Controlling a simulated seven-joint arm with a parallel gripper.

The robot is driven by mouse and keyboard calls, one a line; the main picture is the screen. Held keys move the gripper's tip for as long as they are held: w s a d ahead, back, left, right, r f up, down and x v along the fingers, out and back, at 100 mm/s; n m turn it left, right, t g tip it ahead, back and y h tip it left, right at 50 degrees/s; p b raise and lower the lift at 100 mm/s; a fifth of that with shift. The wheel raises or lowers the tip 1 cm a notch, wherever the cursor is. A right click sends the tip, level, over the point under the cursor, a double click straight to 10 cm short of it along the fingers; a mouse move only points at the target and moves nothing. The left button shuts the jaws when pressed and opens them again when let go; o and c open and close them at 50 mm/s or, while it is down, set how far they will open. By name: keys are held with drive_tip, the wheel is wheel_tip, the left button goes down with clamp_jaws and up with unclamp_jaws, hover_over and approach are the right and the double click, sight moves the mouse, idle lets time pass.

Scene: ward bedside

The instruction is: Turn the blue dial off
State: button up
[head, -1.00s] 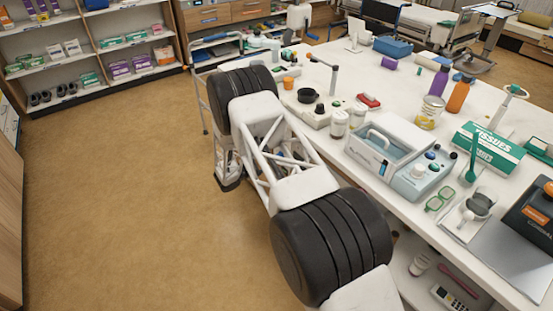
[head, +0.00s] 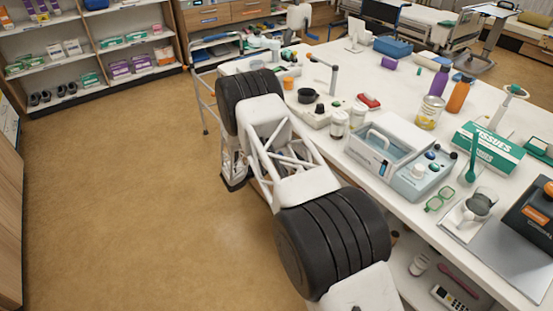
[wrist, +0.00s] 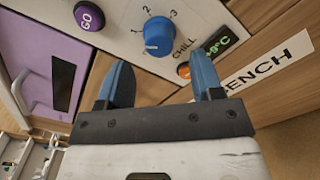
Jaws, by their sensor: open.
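The blue dial (wrist: 158,36) shows in the wrist view on a pale panel, with the numbers 1, 2 and 3 around its upper side and the word CHILL beside it. A faint light mark shows near its lower edge, but I cannot tell its setting for sure. My gripper (wrist: 163,82) is open and empty, its two blue fingers pointing toward the panel. In the head view I cannot make out the dial or my fingers.
A purple GO button (wrist: 89,15) sits left of the dial. An orange knob (wrist: 184,70) and a +9°C display (wrist: 214,52) lie to its right, near the right finger. A BENCH sign (wrist: 268,62) is further right. The long white table (head: 400,190) is crowded; the floor left is clear.

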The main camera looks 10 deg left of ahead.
drive_tip(key=shift+x, duration=2.5)
drive_tip(key=c, duration=0.9)
